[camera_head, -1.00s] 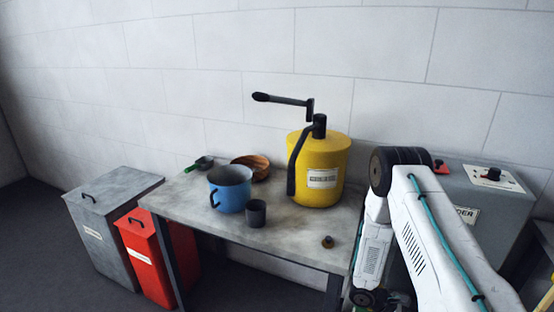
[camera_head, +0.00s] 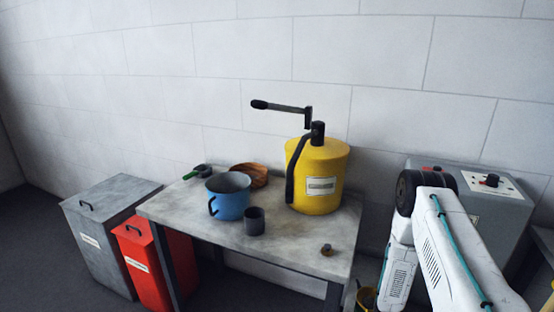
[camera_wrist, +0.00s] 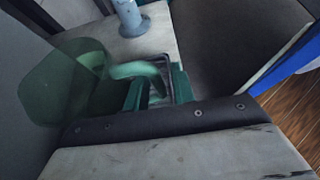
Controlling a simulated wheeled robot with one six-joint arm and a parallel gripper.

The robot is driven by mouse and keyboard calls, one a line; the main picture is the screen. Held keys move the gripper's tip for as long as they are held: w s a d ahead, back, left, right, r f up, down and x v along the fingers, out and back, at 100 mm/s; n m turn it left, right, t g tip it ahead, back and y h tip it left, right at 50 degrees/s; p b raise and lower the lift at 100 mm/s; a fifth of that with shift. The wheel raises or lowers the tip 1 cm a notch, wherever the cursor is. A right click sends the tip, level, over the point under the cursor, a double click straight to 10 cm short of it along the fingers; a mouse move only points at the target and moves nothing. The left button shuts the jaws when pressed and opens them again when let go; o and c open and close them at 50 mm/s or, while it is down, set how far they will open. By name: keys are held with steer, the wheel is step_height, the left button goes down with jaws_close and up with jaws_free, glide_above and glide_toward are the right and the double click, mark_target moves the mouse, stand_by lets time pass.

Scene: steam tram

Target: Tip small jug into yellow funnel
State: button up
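A translucent green vessel with a curved handle, apparently the small jug (camera_wrist: 60,85), fills the left of the wrist view. My gripper (camera_wrist: 157,88) has the handle between its fingers and looks shut on it. The jug's contents cannot be made out. In the head view, my gripper and the jug are out of sight, with my white arm at the lower right. A small yellow object (camera_head: 367,297) shows low beside my arm, partly hidden; I cannot tell whether it is the yellow funnel.
The grey table (camera_head: 180,213) holds a blue pot (camera_head: 230,198), a dark cup (camera_head: 254,221), a wooden bowl (camera_head: 257,175) and a yellow canister (camera_head: 319,175) with a crank. A red bin (camera_head: 143,262) and grey bin (camera_head: 100,240) stand left. A grey control box (camera_head: 470,185) is at right.

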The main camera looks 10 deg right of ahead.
jaws_close()
steer(key=shift+r, duration=0.15)
steer(key=shift+r, duration=2.3)
steer(key=shift+a, duration=0.1)
